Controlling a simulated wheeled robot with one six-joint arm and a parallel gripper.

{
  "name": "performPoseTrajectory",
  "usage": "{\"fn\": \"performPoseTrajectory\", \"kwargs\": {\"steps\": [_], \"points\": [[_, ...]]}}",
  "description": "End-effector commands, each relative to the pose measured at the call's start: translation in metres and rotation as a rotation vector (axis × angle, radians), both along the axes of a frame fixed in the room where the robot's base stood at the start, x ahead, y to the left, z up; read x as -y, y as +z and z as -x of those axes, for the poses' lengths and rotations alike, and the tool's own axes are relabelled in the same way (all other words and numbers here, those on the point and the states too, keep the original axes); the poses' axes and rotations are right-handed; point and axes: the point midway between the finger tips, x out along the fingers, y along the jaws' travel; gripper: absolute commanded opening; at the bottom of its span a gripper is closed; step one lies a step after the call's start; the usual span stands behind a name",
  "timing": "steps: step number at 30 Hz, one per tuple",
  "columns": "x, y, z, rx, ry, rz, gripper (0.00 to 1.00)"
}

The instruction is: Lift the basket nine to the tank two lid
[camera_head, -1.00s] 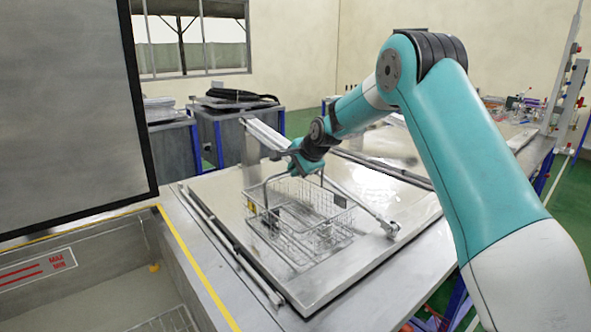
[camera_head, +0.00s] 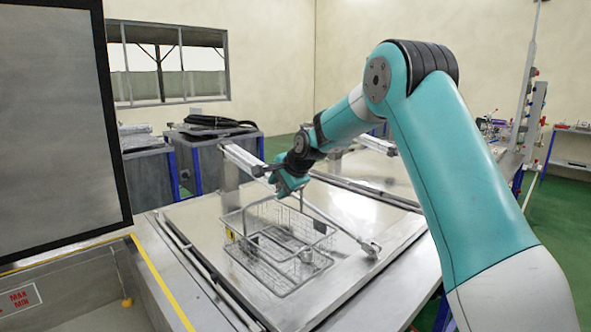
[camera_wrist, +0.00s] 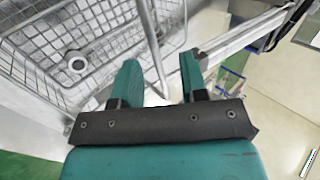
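The wire basket (camera_head: 268,272) rests on the flat metal lid (camera_head: 385,240), left of the long slanting bar (camera_head: 335,225). Its handle no longer stands up to my gripper and seems to lie low over the basket. A small round metal part (camera_head: 306,257) is in the basket and also shows in the wrist view (camera_wrist: 78,63). My gripper (camera_head: 288,190) is above the basket's far side. In the wrist view its two fingers (camera_wrist: 160,80) are apart, with a metal bar visible between them. The basket's wire mesh (camera_wrist: 40,75) fills the left. Whether the fingers touch the bar cannot be told.
An open tank (camera_head: 70,295) with a raised grey lid (camera_head: 55,110) stands at the left. A metal rod (camera_head: 205,275) runs along the closed lid's left edge. Another lid (camera_head: 370,175) lies behind. Grey tanks (camera_head: 215,150) stand at the back. Bare lid surface lies right of the basket.

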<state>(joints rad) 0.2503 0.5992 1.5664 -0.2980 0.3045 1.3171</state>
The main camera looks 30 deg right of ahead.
Motion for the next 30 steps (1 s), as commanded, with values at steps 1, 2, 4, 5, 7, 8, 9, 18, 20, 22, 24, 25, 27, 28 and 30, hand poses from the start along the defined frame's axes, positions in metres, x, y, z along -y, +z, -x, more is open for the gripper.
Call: {"fn": "performPoseTrajectory", "kwargs": {"steps": [1, 2, 4, 5, 7, 8, 9, 18, 20, 22, 24, 25, 27, 28, 30], "points": [[0.003, 0.009, 0.008, 0.007, -0.003, 0.002, 0.40], [0.004, 0.014, 0.014, 0.007, -0.002, 0.001, 0.40], [0.006, 0.029, 0.025, 0.007, -0.002, 0.001, 0.40], [0.007, 0.035, 0.031, 0.008, -0.003, 0.001, 0.40], [0.009, 0.049, 0.042, 0.008, -0.003, 0.001, 0.40], [0.010, 0.054, 0.047, 0.008, -0.001, 0.001, 0.40], [0.011, 0.062, 0.053, 0.009, -0.002, 0.002, 0.40], [0.017, 0.098, 0.083, 0.005, -0.001, 0.000, 0.40], [0.017, 0.102, 0.085, 0.005, 0.000, 0.000, 0.40], [0.017, 0.106, 0.086, 0.004, 0.000, 0.001, 0.40], [0.017, 0.112, 0.087, 0.004, 0.000, 0.001, 0.40], [0.017, 0.115, 0.087, 0.004, 0.000, 0.001, 0.40], [0.017, 0.123, 0.086, 0.004, 0.000, 0.001, 0.40], [0.017, 0.127, 0.086, 0.004, 0.000, 0.001, 0.40], [0.017, 0.135, 0.086, 0.004, 0.000, 0.001, 0.40]]}}
